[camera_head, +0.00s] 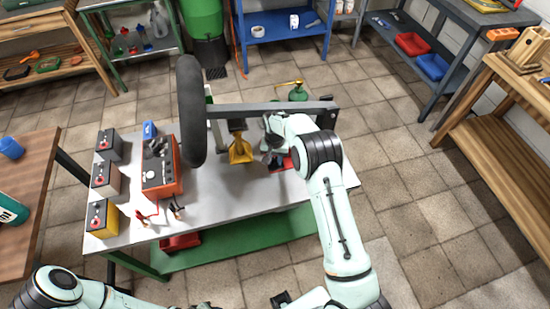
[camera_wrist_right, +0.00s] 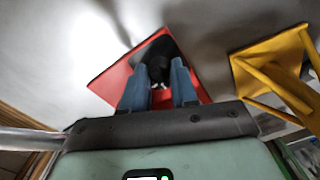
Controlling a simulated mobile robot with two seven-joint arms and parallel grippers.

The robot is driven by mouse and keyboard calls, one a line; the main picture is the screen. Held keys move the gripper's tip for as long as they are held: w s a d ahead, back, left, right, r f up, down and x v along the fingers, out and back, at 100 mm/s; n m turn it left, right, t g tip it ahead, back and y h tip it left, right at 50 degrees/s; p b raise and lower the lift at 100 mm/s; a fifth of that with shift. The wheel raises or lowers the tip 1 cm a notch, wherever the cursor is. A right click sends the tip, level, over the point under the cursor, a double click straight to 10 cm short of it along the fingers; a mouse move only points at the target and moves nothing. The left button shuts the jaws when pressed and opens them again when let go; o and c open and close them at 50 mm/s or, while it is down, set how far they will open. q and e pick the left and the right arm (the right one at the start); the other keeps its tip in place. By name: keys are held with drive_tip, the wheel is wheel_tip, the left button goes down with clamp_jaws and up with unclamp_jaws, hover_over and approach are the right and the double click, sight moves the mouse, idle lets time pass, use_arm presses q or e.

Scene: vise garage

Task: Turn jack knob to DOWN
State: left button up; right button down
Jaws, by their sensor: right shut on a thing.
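The jack knob is a dark piece (camera_wrist_right: 157,50) on a red plate (camera_wrist_right: 108,84) in the right wrist view. My right gripper (camera_wrist_right: 159,88) has its two blue-grey fingers on either side of the knob and is shut on it. The fingers and the dim light hide the knob's pointer and any markings. In the head view, the right gripper (camera_head: 273,160) reaches down to the red plate (camera_head: 287,163) on the grey workbench, and the knob is hidden.
A yellow stand (camera_head: 240,153) is close left of the right gripper, also in the right wrist view (camera_wrist_right: 270,72). A black wheel (camera_head: 191,110) and a grey bar (camera_head: 262,110) rise above the workbench (camera_head: 225,207). An orange-and-grey box (camera_head: 160,175) and several batteries stand left.

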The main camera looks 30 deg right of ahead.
sight(275, 160)
drive_tip(key=m, duration=0.4)
drive_tip(key=shift+m+p, duration=0.3)
drive_tip(key=shift+p, duration=0.05)
use_arm(q)
drive_tip(key=shift+w+r+p, duration=0.45)
drive_tip(key=shift+w+r, duration=0.5)
drive_tip(key=shift+r, duration=0.2)
use_arm(e)
drive_tip(key=shift+m, duration=1.9)
drive_tip(key=c, duration=0.9)
unclamp_jaws()
drive_tip(key=shift+o, duration=0.2)
drive_tip(key=shift+r, duration=0.1)
use_arm(q)
drive_tip(key=shift+w+r, duration=0.15)
drive_tip(key=shift+r, duration=0.05)
use_arm(e)
wheel_tip(275, 160, up, 13)
